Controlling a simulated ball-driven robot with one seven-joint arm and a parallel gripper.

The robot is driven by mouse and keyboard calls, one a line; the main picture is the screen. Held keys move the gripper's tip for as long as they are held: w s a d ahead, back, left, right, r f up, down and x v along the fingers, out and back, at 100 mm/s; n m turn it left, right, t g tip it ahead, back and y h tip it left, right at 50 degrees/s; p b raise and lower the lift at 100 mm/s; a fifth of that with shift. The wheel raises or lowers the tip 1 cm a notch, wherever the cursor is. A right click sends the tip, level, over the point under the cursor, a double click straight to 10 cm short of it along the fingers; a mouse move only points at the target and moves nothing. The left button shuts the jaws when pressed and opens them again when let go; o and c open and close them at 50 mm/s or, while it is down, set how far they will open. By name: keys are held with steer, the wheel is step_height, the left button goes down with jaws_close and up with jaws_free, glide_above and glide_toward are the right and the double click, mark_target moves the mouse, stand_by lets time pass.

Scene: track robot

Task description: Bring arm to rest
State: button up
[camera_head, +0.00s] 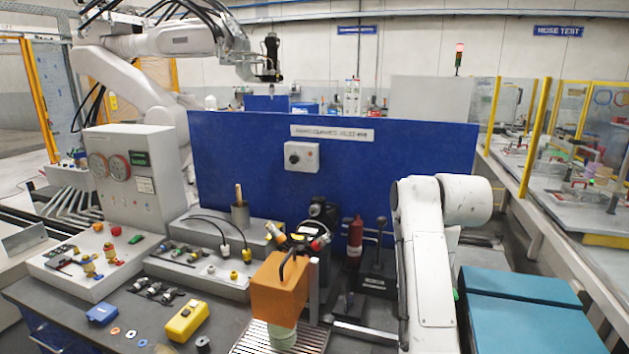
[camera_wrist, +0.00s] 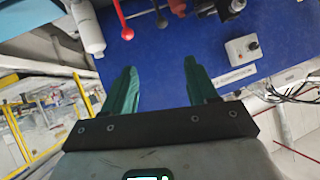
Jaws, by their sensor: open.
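My gripper (camera_wrist: 160,64) shows in the wrist view with its two green fingers apart and nothing between them. A blue panel (camera_wrist: 155,88) lies beyond the fingertips. In the head view my white arm (camera_head: 430,265) is bent at the right, in front of the right end of the blue panel (camera_head: 350,170). My gripper cannot be made out in the head view.
An orange block (camera_head: 280,290) and a yellow box (camera_head: 187,321) are on the bench. A red cylinder (camera_head: 355,235) and black lever (camera_head: 380,228) stand left of my arm. Teal boxes (camera_head: 525,310) lie to its right. A control box (camera_head: 302,156) is on the panel.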

steer(key=s+d+f+n+g, duration=0.1)
steer(key=s+d+f, duration=0.2)
steer(key=s+f, duration=0.5)
steer(key=s+d+f+g, duration=0.1)
steer(key=s+d+f, duration=0.1)
steer(key=s+f, duration=0.65)
steer(key=s+f+n+g, duration=0.1)
steer(key=s+f, duration=0.4)
steer(key=s, duration=0.4)
steer(key=s+f+g, duration=0.2)
steer(key=s+f, duration=0.2)
steer(key=s, duration=0.5)
steer(key=s+f+n+g, duration=0.1)
steer(key=s+f, duration=0.4)
steer(key=s, duration=0.4)
steer(key=s+f+g+b, duration=0.4)
steer(key=s+f+b, duration=0.6)
steer(key=f, duration=0.6)
steer(key=shift+s+d+f+m, duration=0.2)
steer(key=shift+s+d+m, duration=0.25)
steer(key=shift+s, duration=0.35)
